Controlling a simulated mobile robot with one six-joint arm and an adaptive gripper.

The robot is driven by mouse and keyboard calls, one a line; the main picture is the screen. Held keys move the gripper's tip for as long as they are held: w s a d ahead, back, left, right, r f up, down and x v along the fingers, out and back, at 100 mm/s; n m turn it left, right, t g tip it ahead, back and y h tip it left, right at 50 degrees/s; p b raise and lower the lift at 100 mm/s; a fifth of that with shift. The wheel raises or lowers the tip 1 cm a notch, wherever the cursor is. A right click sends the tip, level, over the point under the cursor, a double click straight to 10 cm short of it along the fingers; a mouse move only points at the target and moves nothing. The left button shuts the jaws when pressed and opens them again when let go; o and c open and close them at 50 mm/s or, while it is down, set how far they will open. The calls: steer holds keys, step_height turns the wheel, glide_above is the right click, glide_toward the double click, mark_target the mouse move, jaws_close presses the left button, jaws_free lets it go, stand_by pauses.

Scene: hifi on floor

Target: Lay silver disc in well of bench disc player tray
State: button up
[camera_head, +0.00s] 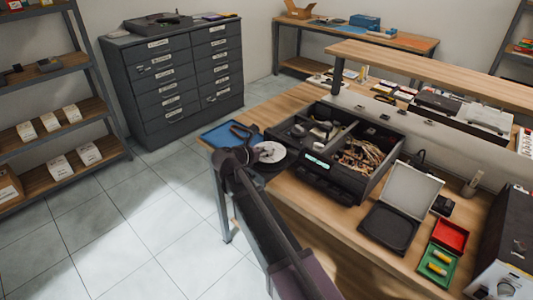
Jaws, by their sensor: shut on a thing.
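The silver disc (271,152), pale with a small centre mark, shows near the left end of the wooden bench, just right of my gripper (246,149). My gripper appears shut on the disc's edge; the fingertips are small and dark here, so the exact contact is hard to see. A dark round shape lies under or behind the disc; I cannot tell whether they touch. A black device with a raised grey lid (411,190) and a dark base (390,226) stands farther right on the bench.
A black divided bin (373,181) with cables and parts stands right of the disc. A blue tray (226,134) lies behind my gripper. Red (450,235) and green (437,264) trays and a dark box (505,240) crowd the right. Open floor lies left.

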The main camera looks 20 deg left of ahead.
steer(key=shift+s+d+f+b, duration=0.35)
steer(key=shift+s+d+f, duration=0.15)
steer(key=shift+f, duration=0.15)
steer(key=shift+s+d+f, duration=0.1)
steer(key=shift+s+d, duration=0.05)
steer(key=shift+d, duration=0.1)
stand_by(0.5)
steer(key=o, duration=1.1)
steer(key=shift+c, duration=0.2)
steer(key=r+p, duration=0.1)
steer(key=w+a+r+p, duration=0.1)
steer(key=shift+w+p, duration=0.15)
steer(key=shift+p, duration=0.15)
steer(key=shift+w+a+r+p, duration=0.1)
steer(key=shift+r+p, duration=1.1)
steer(key=shift+r, duration=0.05)
steer(key=shift+w+a+r+p, duration=0.1)
steer(key=shift+r+p, duration=1.1)
steer(key=shift+r, duration=0.05)
steer(key=shift+f, duration=0.1)
